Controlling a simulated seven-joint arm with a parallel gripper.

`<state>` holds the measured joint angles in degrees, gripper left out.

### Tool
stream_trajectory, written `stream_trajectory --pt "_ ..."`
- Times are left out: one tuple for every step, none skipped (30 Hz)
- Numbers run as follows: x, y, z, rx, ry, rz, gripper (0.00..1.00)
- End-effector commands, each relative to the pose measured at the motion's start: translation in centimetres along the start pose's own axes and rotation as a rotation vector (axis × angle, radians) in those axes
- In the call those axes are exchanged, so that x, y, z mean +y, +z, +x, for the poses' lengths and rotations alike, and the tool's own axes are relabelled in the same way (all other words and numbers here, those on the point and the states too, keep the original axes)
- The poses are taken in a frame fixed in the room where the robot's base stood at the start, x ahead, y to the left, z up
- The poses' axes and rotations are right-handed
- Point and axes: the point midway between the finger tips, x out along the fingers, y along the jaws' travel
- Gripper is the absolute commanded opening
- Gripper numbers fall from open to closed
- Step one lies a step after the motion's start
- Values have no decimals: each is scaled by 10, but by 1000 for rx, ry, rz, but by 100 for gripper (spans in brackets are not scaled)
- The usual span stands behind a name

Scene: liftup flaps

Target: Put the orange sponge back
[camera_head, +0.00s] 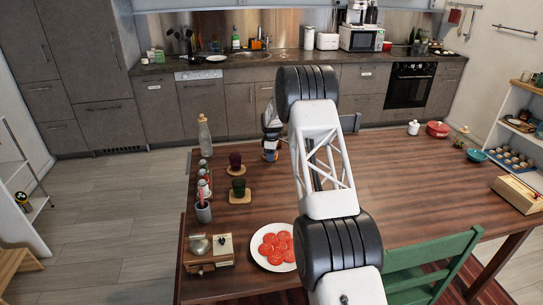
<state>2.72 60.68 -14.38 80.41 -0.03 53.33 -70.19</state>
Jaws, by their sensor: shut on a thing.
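My arm reaches up the middle of the head camera view, over the table. The end part of my gripper (270,127) shows just left of the black upper joint, and the arm hides much of it. A small thing (270,153) with bluish and brownish-orange parts shows right below the gripper. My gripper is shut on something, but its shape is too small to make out. I cannot tell whether it is the orange sponge. No other orange sponge can be made out clearly.
The wooden table (420,180) holds a plate of red slices (274,247), dark cups (235,160), a glass bottle (204,136), a red pot (438,130) and a teal bowl (476,155). A green chair (435,255) stands at the front. The kitchen counter (290,56) with a sink runs along the back.

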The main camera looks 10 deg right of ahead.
Motion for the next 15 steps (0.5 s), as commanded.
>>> stream_trajectory --pt "0 0 -1 0 1 0 25" --pt "0 0 -1 0 1 0 25" --pt "0 0 -1 0 1 0 25" --pt "0 0 -1 0 1 0 25" --pt "0 0 -1 0 1 0 25" --pt "0 0 0 0 1 0 25" --pt "0 0 0 0 1 0 25" --pt "0 0 0 0 1 0 25" --pt "0 0 1 0 1 0 25" --pt "0 0 2 0 1 0 25" --pt "0 0 2 0 1 0 25" --pt "0 0 2 0 1 0 53" --pt "0 0 2 0 1 0 58" --pt "0 0 2 0 1 0 62" --pt "0 0 2 0 1 0 68"
